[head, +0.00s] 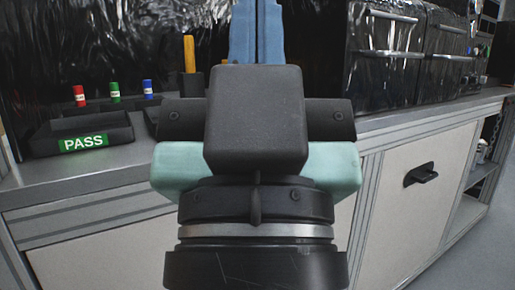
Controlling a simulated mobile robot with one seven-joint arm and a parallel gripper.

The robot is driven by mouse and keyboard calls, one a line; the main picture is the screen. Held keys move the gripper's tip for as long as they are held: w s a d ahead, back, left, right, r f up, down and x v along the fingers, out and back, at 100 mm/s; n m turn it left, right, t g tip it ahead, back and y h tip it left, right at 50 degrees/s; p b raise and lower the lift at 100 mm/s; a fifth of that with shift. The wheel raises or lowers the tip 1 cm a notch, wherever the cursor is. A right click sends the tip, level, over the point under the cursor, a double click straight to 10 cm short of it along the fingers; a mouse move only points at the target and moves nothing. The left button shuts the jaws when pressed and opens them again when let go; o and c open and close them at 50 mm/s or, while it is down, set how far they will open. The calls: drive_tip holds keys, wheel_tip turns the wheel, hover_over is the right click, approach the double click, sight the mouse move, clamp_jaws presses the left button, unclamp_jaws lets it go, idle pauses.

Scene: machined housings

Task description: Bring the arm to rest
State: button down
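My gripper (256,118) fills the middle of the head view, seen from behind in front of the workbench. Its black block, dark crossbar and pale teal body sit above a black wrist with a silver ring. Its fingertips are not clearly visible behind the block, so I cannot tell whether they are apart or hold something. A blue upright shape (256,30) shows just above the block; its lower part is hidden, and I cannot tell whether it touches my gripper.
The grey workbench (85,190) runs across the view. At left is a dark tray (50,133) labelled PASS, with red (79,96), green (114,92) and blue (148,89) cylinders near it. Dark drawers (385,62) stand at right. Open floor (470,255) lies at lower right.

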wheel_tip(320, 180, up, 34)
drive_tip(key=p, duration=3.1)
drive_tip(key=shift+p, duration=0.4)
drive_tip(key=shift+d, duration=0.15)
